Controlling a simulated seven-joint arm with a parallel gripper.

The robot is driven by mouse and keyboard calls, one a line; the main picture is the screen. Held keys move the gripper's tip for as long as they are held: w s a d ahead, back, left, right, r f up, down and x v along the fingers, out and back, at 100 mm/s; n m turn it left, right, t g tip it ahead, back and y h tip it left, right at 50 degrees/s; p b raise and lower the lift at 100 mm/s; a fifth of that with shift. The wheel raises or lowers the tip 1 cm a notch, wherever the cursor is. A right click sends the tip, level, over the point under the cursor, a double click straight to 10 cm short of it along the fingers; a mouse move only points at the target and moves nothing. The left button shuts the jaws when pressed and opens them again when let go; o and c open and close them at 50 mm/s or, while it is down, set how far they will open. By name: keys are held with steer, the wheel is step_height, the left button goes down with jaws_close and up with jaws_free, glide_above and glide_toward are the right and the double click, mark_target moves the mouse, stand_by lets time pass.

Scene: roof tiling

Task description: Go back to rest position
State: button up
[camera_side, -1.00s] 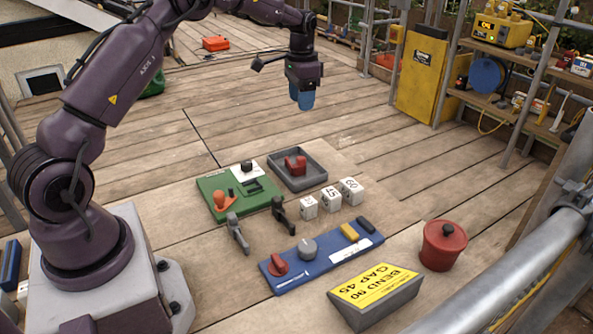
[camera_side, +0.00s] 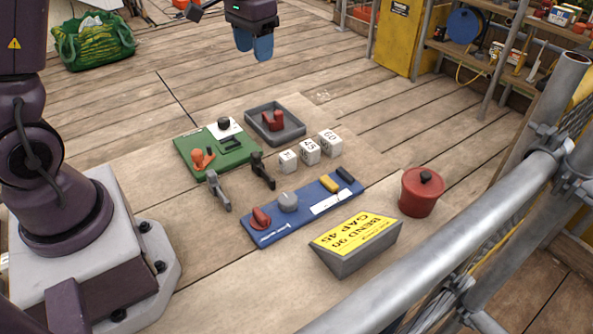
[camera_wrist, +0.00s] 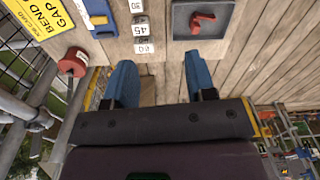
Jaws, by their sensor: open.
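My gripper (camera_side: 254,46) hangs in the air at the top of the side view, beyond the grey tray and apart from everything. Its two blue fingers are open with nothing between them. They also show apart in the wrist view (camera_wrist: 161,82). A red knobbed piece (camera_side: 272,119) sits in the grey tray (camera_side: 291,135); both also show at the top of the wrist view. Most of my upper arm is out of the side view.
On the deck are a green board (camera_side: 237,158), white number blocks (camera_side: 310,151), a blue panel (camera_side: 290,225), a yellow-labelled grey wedge (camera_side: 349,262) and a red lidded pot (camera_side: 417,197). Metal rails (camera_side: 460,230) cross the right. Open planks lie beyond the tray.

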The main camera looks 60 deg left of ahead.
steer(key=s+d+r+t, duration=0.1)
steer(key=s+d+r, duration=0.1)
steer(key=s+d, duration=0.2)
steer(key=s+d+r+m+t, duration=0.1)
steer(key=s+d+r+t, duration=0.1)
steer(key=s, duration=0.6)
steer(key=s+d+r+t, duration=0.2)
steer(key=s+d+r, duration=0.2)
steer(key=s+d, duration=0.2)
steer(key=shift+s+d, duration=0.15)
steer(key=shift+s, duration=0.4)
stand_by(1.1)
